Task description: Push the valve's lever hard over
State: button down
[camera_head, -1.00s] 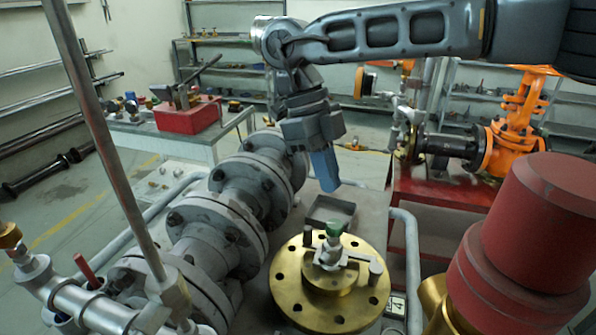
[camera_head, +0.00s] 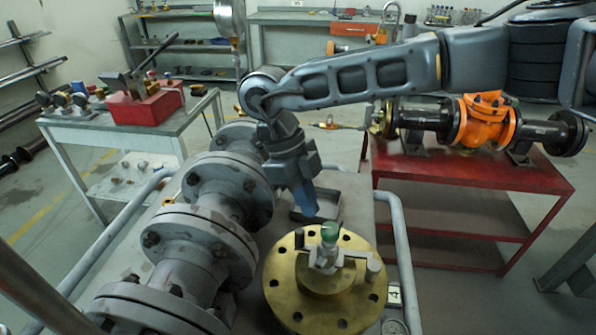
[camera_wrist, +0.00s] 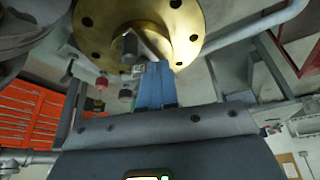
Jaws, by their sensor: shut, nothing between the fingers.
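A round brass flange (camera_head: 285,280) with bolt holes lies flat on the grey bench. On its hub stands a small valve with a green cap (camera_head: 329,232). A pale metal lever (camera_head: 352,256) runs right from the valve to a short upright grey peg (camera_head: 373,266). My gripper (camera_head: 311,212), with blue fingers, is shut and empty. It points down just behind and left of the green cap; I cannot tell whether it touches anything. In the wrist view the shut fingers (camera_wrist: 153,68) show in front of the brass flange (camera_wrist: 185,15) and a grey peg (camera_wrist: 130,42).
A large grey flanged pipe (camera_head: 185,225) runs close along the left. A small open tray (camera_head: 325,207) lies behind the flange. A grey rail (camera_head: 403,255) edges the bench at right. A red table (camera_head: 460,175) holds an orange valve (camera_head: 483,120).

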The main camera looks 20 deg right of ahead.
jog(key=s+d, duration=0.1)
jog(key=s+d+p, duration=0.1)
jog(key=s, duration=0.1)
jog(key=shift+r, duration=0.2)
jog(key=shift+d, duration=0.2)
